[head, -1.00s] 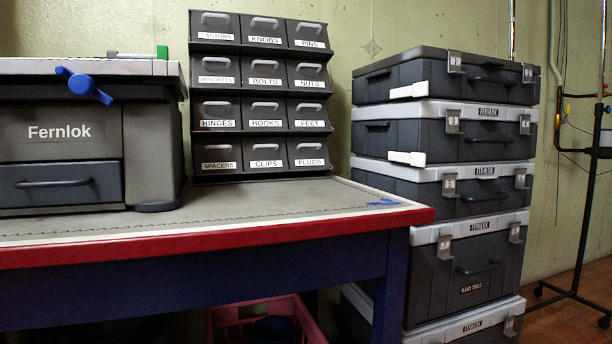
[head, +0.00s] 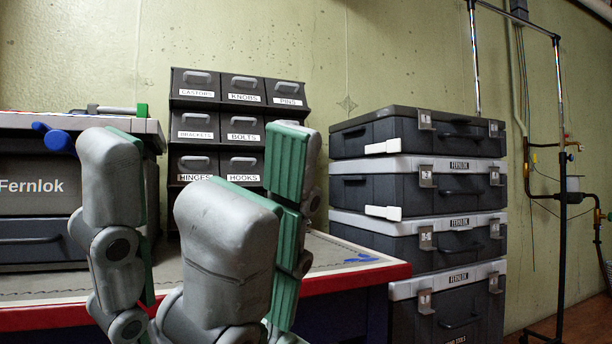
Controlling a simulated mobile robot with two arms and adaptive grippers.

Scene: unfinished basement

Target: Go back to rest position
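A Fernlok toolbox (head: 40,212) and a labelled drawer cabinet (head: 220,108) stand on the bench. A small blue item (head: 361,257) lies near the bench's right corner. Dark stacked cases (head: 415,190) stand right of the bench, with a metal rack (head: 562,180) beyond.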

